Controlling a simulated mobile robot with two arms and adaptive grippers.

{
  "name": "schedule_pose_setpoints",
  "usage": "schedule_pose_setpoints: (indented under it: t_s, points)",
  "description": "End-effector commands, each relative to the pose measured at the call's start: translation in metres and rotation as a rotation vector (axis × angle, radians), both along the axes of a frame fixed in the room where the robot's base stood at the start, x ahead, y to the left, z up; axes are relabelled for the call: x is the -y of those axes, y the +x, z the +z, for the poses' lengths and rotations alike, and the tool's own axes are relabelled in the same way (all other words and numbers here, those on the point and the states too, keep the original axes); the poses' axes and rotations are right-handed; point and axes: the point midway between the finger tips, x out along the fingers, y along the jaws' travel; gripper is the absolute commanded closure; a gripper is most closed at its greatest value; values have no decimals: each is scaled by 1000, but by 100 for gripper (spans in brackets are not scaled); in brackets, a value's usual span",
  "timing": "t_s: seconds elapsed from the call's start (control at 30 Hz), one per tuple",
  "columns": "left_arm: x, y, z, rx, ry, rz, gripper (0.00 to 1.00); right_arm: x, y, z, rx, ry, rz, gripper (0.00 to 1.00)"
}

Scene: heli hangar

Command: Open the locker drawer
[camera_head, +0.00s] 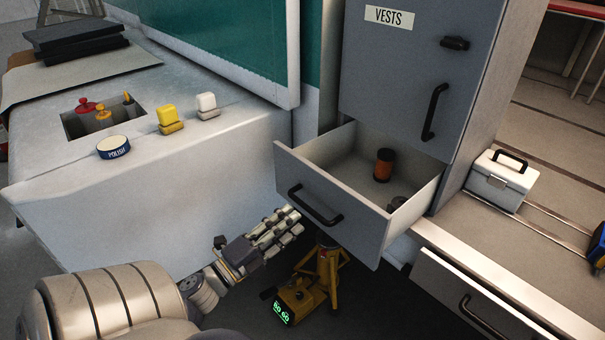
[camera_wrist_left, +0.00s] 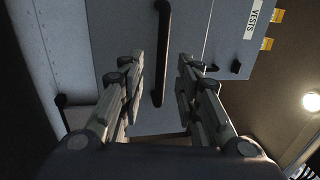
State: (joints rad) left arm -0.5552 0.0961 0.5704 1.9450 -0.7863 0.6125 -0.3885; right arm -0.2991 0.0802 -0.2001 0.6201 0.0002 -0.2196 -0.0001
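The grey locker (camera_head: 405,65) has a "VESTS" label on its upper door. Its drawer (camera_head: 335,225) is pulled out, with an orange and black cylinder (camera_head: 383,165) and a dark item (camera_head: 396,203), partly hidden by the side wall, inside. The drawer has a black bar handle (camera_head: 315,206) on its front. My left gripper (camera_head: 290,222) is just left of and below that handle, apart from it in the head view. In the left wrist view its two fingers (camera_wrist_left: 160,85) are spread, with a black bar handle (camera_wrist_left: 162,50) beyond and between them. My right gripper is not in view.
A yellow stand (camera_head: 328,268) and a yellow device with a lit display (camera_head: 297,300) are below the drawer. A grey workbench (camera_head: 190,170) stands left. A white case (camera_head: 500,180) sits right of the locker, above a low drawer (camera_head: 480,300).

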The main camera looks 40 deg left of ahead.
Motion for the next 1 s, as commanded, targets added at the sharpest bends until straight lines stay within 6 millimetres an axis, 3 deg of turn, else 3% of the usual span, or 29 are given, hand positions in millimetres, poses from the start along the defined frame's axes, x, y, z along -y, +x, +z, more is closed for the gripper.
schedule_pose_setpoints:
  t_s: [0.1,0.3,1.0]
  points:
    - [-2,-24,-6,-4,-1,3,69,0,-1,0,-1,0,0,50]
    - [-4,-48,-10,-2,0,1,69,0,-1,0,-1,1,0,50]
    - [-4,-53,-11,-1,-1,1,69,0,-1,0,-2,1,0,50]
